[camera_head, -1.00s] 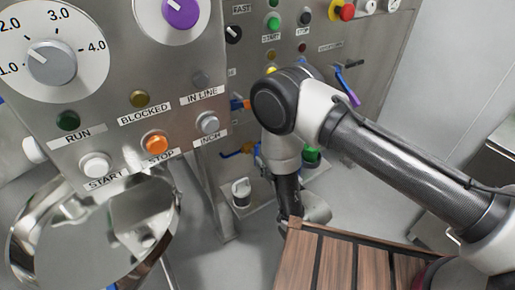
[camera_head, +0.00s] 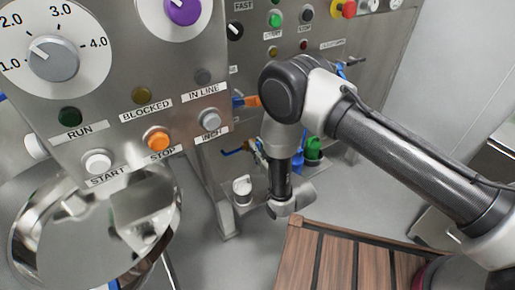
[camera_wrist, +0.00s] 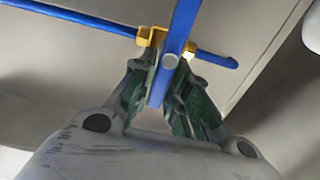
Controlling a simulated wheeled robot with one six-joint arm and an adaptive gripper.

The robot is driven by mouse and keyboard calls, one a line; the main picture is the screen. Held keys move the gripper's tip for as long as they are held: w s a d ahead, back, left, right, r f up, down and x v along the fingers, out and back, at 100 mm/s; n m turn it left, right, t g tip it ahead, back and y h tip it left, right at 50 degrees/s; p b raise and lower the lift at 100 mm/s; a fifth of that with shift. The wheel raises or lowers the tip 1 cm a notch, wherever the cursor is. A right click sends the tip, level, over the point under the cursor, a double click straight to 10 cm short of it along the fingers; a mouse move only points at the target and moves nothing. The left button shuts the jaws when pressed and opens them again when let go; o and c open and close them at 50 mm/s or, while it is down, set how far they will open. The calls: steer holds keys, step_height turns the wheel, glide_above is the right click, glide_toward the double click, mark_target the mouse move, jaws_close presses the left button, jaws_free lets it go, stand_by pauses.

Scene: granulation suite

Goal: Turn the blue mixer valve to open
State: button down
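In the wrist view, my gripper (camera_wrist: 160,85) has its two green-padded fingers close on either side of a blue bar handle (camera_wrist: 183,22). It appears pinched between them, with its near end between the fingers. A yellow bracket (camera_wrist: 152,37) sits just beyond the fingertips, where the handle crosses a second blue bar (camera_wrist: 215,57) that runs left to right. In the head view, my arm hides the fingers. Blue and orange valve parts (camera_head: 238,150) show low on the machine, left of my wrist. I cannot tell which of them is the held handle.
A steel control panel (camera_head: 120,125) with knobs and buttons stands close on the left, above a shiny steel bowl (camera_head: 70,235). A white knob (camera_head: 242,187) sits low beside my wrist. A brown slatted surface (camera_head: 345,262) lies in front.

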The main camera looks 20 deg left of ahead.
stand_by(0.3)
steer(key=shift+s+a+f+n, duration=0.35)
steer(key=shift+f+n, duration=0.15)
steer(key=shift+n, duration=2.45)
steer(key=shift+s+a+f+n, duration=0.2)
steer(key=shift+s+f+n, duration=0.2)
steer(key=shift+n, duration=2.6)
steer(key=shift+s+a+f+n, duration=0.3)
steer(key=shift+f+n, duration=0.25)
steer(key=shift+n, duration=2.4)
steer(key=c, duration=1.4)
jaws_free()
